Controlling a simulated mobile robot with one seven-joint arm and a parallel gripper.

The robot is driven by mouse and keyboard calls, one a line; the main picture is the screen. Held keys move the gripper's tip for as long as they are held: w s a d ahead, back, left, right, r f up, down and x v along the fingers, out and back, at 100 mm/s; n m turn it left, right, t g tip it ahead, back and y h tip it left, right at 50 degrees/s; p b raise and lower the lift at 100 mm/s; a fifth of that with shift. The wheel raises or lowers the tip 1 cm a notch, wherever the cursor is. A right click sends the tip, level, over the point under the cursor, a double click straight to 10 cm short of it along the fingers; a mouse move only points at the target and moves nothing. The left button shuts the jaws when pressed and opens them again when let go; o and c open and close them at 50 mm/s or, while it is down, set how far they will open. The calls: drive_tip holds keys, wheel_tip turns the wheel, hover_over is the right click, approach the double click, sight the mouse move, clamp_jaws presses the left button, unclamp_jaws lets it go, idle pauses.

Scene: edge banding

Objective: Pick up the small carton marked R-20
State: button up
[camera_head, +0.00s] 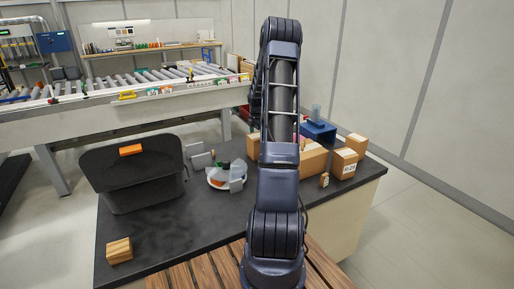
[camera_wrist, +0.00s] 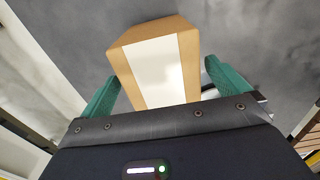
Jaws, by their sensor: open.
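In the head view, a small brown carton (camera_head: 349,168) at the right end of the dark table bears a white label. The label seems to read R-20, but it is tiny. In the wrist view, a brown carton (camera_wrist: 187,44) with a blank-looking white face lies in front of my gripper (camera_wrist: 162,74). The two green fingers are open, one toward each side of this carton; I cannot tell whether they touch it. No marking is legible there, so I cannot tell which carton it is. In the head view my arm hides my gripper.
More cartons (camera_head: 314,160) and a blue holder (camera_head: 318,131) stand around the labelled carton. A round white dish (camera_head: 216,180) with items and a black bin (camera_head: 135,178) are to the left. A roller conveyor (camera_head: 130,105) runs behind.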

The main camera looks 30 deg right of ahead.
wheel_tip(320, 180, down, 4)
drive_tip(key=shift+r, duration=0.1)
drive_tip(key=c, duration=1.3)
